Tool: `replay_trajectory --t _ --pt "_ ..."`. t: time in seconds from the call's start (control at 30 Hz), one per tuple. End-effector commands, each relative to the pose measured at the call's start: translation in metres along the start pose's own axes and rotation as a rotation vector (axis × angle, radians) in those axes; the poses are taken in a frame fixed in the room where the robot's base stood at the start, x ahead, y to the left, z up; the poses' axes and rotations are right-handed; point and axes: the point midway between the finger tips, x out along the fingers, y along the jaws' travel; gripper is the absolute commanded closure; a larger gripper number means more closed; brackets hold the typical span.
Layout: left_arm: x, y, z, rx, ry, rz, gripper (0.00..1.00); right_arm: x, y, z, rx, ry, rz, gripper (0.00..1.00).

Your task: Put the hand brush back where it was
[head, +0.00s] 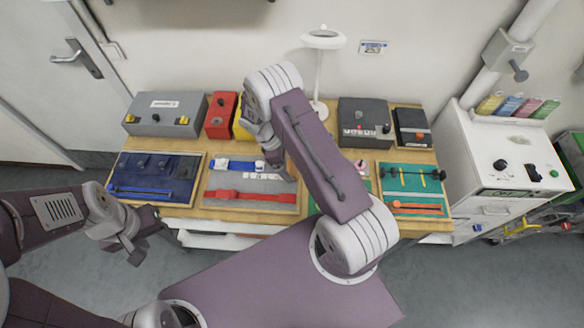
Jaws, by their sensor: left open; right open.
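I cannot make out the hand brush for certain in the head view; the items on the table are small and partly covered by my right arm. My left gripper (133,250) is open and empty, in front of the table's left front edge and apart from the things on it. My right gripper (280,166) reaches down over the grey mat (222,183) in the middle of the table. It is open; its fingertips are small and partly hidden by its arm. Blue and white items (236,165) and a red strip-like item (250,196) lie on this mat.
The wooden table (178,211) also holds a blue tray (180,165), a green tray (432,164) with orange items, a grey box (166,114), a red box (221,115), a dark box (364,122) and a lamp (321,70). A white cabinet (505,150) stands at right.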

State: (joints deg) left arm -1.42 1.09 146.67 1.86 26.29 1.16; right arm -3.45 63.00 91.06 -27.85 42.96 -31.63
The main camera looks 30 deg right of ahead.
Motion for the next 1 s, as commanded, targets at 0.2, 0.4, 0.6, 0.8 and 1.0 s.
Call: replay_trajectory --t 0.2,0.4,0.6,0.8,1.0 --pt "0.018 0.000 0.002 0.000 0.000 0.000 0.54 -0.051 0.001 -0.003 0.000 0.004 0.006 0.06" --pt "0.023 0.000 0.003 0.000 0.000 0.000 0.54 -0.082 0.000 -0.001 -0.001 0.001 0.002 0.06" --pt "0.022 0.000 0.002 0.000 0.000 0.000 0.54 -0.090 -0.001 0.000 0.003 0.003 -0.001 0.06" --pt "0.022 0.000 0.002 0.000 0.000 0.000 0.54 -0.121 -0.041 0.023 0.290 0.159 -0.033 0.06" --pt "0.022 0.000 0.002 0.000 0.000 0.000 0.54 -0.144 -0.114 0.060 0.796 0.381 -0.121 0.06"
